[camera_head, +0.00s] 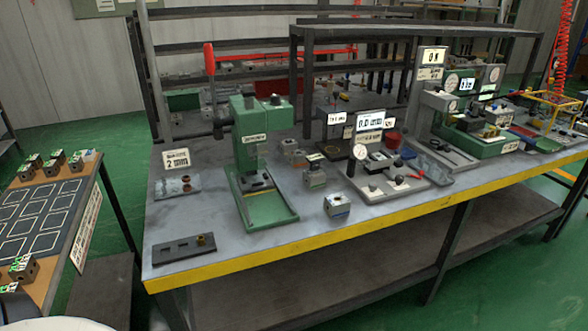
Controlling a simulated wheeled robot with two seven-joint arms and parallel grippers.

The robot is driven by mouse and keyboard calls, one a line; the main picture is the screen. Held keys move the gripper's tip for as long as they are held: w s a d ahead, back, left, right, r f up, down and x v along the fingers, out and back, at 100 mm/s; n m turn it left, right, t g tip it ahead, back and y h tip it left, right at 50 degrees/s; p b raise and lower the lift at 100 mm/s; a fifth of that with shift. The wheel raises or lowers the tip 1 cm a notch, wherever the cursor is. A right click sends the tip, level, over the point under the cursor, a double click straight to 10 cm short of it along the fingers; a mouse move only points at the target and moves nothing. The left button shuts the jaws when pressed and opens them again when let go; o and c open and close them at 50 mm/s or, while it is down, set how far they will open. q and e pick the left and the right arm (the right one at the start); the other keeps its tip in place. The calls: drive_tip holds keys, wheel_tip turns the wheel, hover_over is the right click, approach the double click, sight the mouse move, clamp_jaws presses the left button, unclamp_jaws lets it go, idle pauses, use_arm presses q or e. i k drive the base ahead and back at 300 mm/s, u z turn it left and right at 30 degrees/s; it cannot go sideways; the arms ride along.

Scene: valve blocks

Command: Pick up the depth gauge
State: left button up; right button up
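Neither of my grippers shows in the head view. A small round white dial (360,151) with a dark stem stands at the left end of a light fixture plate (388,187) on the workbench. It looks like the depth gauge, but it is too small to be sure. A display sign (370,123) reading about 0.0 mm stands behind it. A red-handled part lies on the plate to its right.
The grey workbench (215,222) has a yellow front edge. A green press (262,150) stands left of the dial, and a metal block (337,205) sits near the front edge. More gauge stations stand to the right. A side table (45,215) with several blocks is at far left.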

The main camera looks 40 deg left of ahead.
sight(314, 160)
drive_tip(key=u, duration=1.7)
